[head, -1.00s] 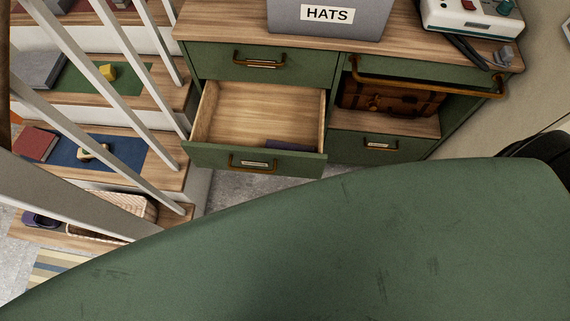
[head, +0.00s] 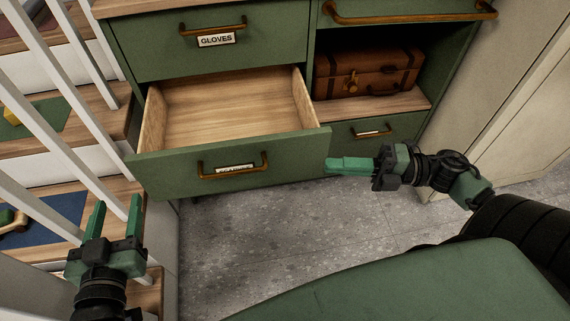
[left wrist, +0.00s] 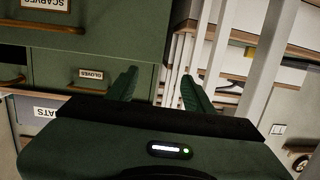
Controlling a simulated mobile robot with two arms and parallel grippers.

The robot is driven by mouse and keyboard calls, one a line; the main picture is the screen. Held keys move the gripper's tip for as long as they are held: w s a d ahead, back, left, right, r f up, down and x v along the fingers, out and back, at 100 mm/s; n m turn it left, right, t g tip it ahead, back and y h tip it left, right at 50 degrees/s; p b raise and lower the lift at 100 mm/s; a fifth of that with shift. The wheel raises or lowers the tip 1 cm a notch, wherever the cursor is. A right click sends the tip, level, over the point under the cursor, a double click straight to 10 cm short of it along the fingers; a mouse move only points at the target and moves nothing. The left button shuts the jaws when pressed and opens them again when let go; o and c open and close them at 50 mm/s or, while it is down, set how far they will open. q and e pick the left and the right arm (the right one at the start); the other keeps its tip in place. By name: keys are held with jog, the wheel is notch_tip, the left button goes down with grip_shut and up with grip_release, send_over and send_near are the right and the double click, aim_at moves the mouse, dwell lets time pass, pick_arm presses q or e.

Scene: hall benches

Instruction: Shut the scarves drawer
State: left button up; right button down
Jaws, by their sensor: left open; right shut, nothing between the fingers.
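The scarves drawer (head: 170,165) is pulled well out of the green cabinet; its front has a brass handle (head: 233,172) and a label hard to read in the head view. The label SCARVES (left wrist: 45,3) reads upside down in the left wrist view. The visible floor of the drawer is bare; the part behind its front is hidden. My left gripper (head: 117,203) is open and empty, in front of and left of the drawer. My right gripper (head: 332,164) is shut and empty, by the right end of the drawer front, with contact unclear.
The shut gloves drawer (head: 270,50) is above. A brown suitcase (head: 368,72) sits in the open shelf at right, over a small shut drawer (head: 350,130). White railing bars (head: 60,75) and stairs stand close at left. Grey floor (head: 300,235) before the cabinet is clear.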

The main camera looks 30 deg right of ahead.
aim_at(286, 148)
jog(key=w+a+b, duration=0.3)
jog(key=w+a, duration=0.4)
jog(key=w, duration=0.1)
jog(key=shift+w+a, duration=0.1)
jog(key=shift+a, duration=0.25)
pick_arm(q)
jog(key=s+d+r+t+h, duration=0.1)
jog(key=s+r+t+h, duration=0.2)
jog(key=r+t, duration=0.6)
jog(key=shift+s+r+t, duration=0.3)
jog(key=shift+s+r, duration=0.15)
jog(key=shift+r, duration=2.75)
pick_arm(e)
jog(key=shift+w, duration=0.3)
pick_arm(q)
jog(key=shift+d, duration=0.1)
pick_arm(e)
jog(key=shift+d, duration=0.1)
